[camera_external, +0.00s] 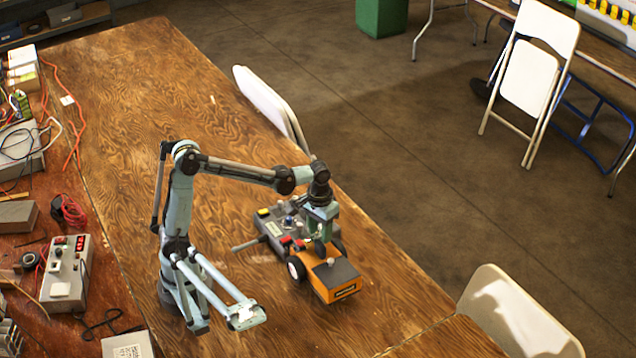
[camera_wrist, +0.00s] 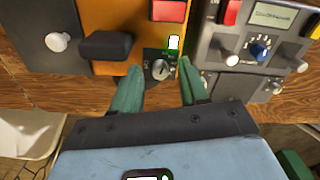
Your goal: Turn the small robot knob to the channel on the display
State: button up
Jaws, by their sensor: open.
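The small orange robot (camera_external: 318,268) with wheels sits on the wooden table and shows as an orange panel in the wrist view (camera_wrist: 118,22). A small round silver knob (camera_wrist: 160,69) is on a dark plate at its edge. My gripper (camera_wrist: 158,66) is open, its two green fingers on either side of the silver knob in the picture; I cannot tell whether they touch it. In the outside view my gripper (camera_external: 320,228) points down over the robot. A grey control panel (camera_wrist: 228,50) carries a blue knob (camera_wrist: 260,48) and a lit display (camera_wrist: 272,16), its text too small to read.
A black handle (camera_wrist: 106,45) and a white round knob (camera_wrist: 58,42) stand out left of the fingers. A grey lever (camera_external: 249,244) sticks out from the grey unit. A red-topped bench (camera_external: 92,318) with boxes and cables lies left. The upper table (camera_external: 140,90) is clear.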

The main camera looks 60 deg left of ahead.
jog(key=shift+f, duration=0.15)
grip_shut()
dwell(0.4)
jog(key=m, duration=0.5)
jog(key=shift+m, duration=0.3)
jog(key=m, duration=0.6)
dwell(0.4)
